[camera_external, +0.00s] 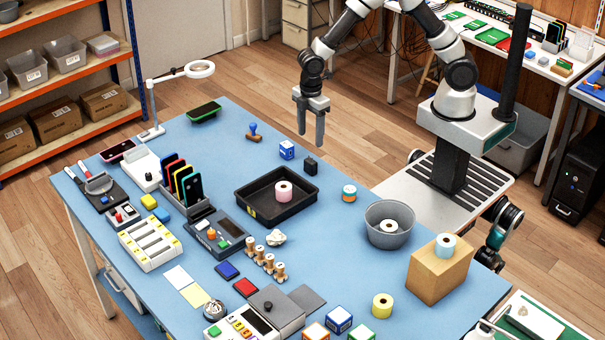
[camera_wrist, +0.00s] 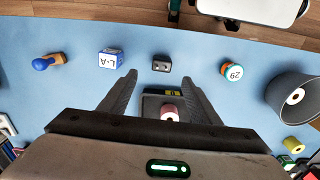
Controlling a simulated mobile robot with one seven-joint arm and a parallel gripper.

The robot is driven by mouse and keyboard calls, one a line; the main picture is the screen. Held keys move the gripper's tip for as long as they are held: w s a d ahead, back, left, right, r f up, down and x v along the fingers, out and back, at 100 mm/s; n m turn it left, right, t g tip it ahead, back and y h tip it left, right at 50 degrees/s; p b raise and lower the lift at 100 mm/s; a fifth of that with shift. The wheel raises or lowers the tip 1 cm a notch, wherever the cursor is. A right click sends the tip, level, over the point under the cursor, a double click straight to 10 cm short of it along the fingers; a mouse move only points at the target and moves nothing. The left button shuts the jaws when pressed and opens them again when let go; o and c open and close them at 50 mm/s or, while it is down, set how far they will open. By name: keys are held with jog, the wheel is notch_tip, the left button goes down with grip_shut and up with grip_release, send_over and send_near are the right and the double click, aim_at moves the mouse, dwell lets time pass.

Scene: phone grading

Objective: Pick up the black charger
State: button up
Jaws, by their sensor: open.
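The black charger (camera_external: 311,166) is a small dark block standing on the blue table, just behind the black tray. In the wrist view the charger (camera_wrist: 161,64) shows two small marks on its face and lies ahead of the fingertips, near the middle between them. My gripper (camera_external: 310,142) hangs above the table's far side, over the charger's area, fingers pointing down. In the wrist view my gripper (camera_wrist: 163,82) has its fingers wide apart with nothing between them. The charger is apart from both fingers.
A blue-and-white cube (camera_external: 287,150) stands left of the charger, and a blue-handled stamp (camera_external: 253,132) beyond it. The black tray (camera_external: 250,209) holds a pink-and-white roll (camera_external: 283,191). An orange-and-teal roll (camera_external: 349,193) and a grey bucket (camera_external: 370,231) stand to the right.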

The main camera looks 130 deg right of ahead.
aim_at(311, 161)
notch_tip(311, 161, down, 7)
jog(key=shift+r, duration=0.15)
jog(key=shift+w+a+f, duration=0.1)
jog(key=shift+f, duration=1.25)
jog(key=shift+w+a+f, duration=0.1)
jog(key=shift+f, duration=1.2)
jog(key=c, duration=1.2)
